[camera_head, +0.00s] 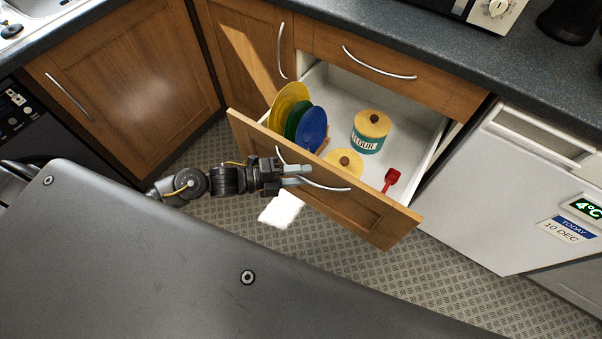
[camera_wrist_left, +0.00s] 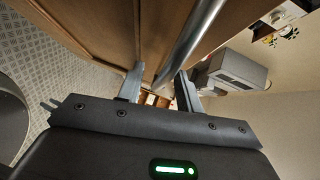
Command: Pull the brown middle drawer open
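The brown middle drawer (camera_head: 375,219) stands pulled well out from the cabinet, with its white interior showing. Its curved metal handle (camera_head: 327,187) is on the outer side of the wooden front. My left gripper (camera_head: 298,175) is at the handle, and its fingers hide part of the bar. In the left wrist view the handle (camera_wrist_left: 190,45) runs between the fingers (camera_wrist_left: 160,78), which stand apart with a gap beside the bar. My right gripper is in neither view.
The drawer holds yellow, green and blue plates (camera_head: 312,128), a flour tin (camera_head: 369,131), another yellow-lidded container (camera_head: 345,162) and a red scoop (camera_head: 391,177). A closed upper drawer (camera_head: 400,72) is above. A white appliance (camera_head: 500,190) stands at right.

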